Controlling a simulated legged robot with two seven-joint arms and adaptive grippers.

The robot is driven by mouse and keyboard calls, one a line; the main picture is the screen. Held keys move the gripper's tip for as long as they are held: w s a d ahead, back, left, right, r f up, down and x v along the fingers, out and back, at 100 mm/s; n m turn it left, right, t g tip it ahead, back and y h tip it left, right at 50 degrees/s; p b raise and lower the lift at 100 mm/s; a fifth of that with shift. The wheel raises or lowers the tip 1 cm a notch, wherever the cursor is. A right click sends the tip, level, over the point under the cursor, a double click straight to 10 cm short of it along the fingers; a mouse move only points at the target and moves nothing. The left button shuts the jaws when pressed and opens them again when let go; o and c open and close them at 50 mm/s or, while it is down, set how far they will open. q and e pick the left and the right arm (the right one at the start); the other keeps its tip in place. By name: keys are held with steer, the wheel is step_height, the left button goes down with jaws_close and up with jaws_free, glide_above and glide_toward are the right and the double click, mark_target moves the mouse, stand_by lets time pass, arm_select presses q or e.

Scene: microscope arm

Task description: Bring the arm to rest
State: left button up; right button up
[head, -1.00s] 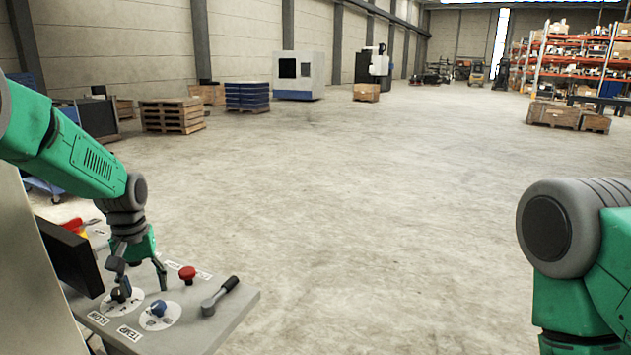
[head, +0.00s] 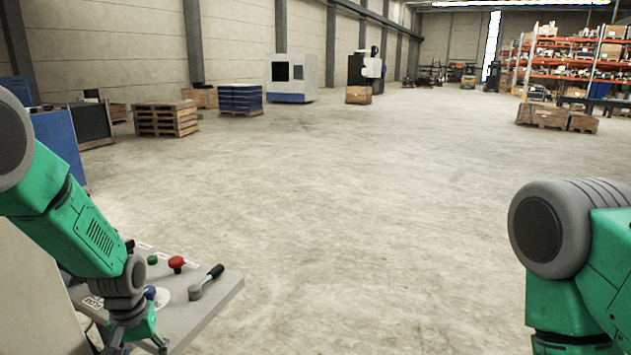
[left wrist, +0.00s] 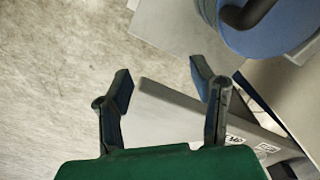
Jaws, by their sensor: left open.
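My left arm reaches down on the left of the head view. Its gripper (head: 137,346) is at the bottom edge, in front of the panel's near edge and partly cut off. In the left wrist view the gripper (left wrist: 161,80) is open with its two fingers apart and nothing between them. The control panel (head: 215,300) carries a red button (head: 176,263), a green button (head: 152,260), a blue knob (head: 150,292) and a black-handled lever (head: 206,281). My arm hides part of the panel. My right arm shows at the right edge; its gripper is out of view.
A blue cabinet (head: 58,147) stands behind my left arm. Wooden pallets (head: 166,119), a grey-white machine (head: 292,78) and orange shelving (head: 575,60) stand far back. The concrete floor between is clear. A blue round object (left wrist: 250,25) shows at the upper right of the left wrist view.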

arm_select(q)
steer(key=s+d+f+m, duration=0.1)
steer(key=s+d+f, duration=0.3)
steer(key=s, duration=0.5)
steer(key=s+d+f, duration=0.2)
steer(key=s+f, duration=0.5)
steer(key=s, duration=0.2)
steer(key=s+m, duration=0.2)
steer(key=s, duration=1.6)
steer(key=w+d+f+m+b, duration=0.1)
steer(key=w+f+b, duration=0.2)
steer(key=f+b, duration=0.8)
steer(key=shift+w+d+f+t+b, duration=0.15)
steer(key=shift+w+t+b, duration=0.25)
steer(key=shift+b, duration=0.4)
arm_select(e)
step_height(320, 180, down, 13)
steer(key=shift+s+d, duration=0.15)
steer(key=shift+d, duration=0.25)
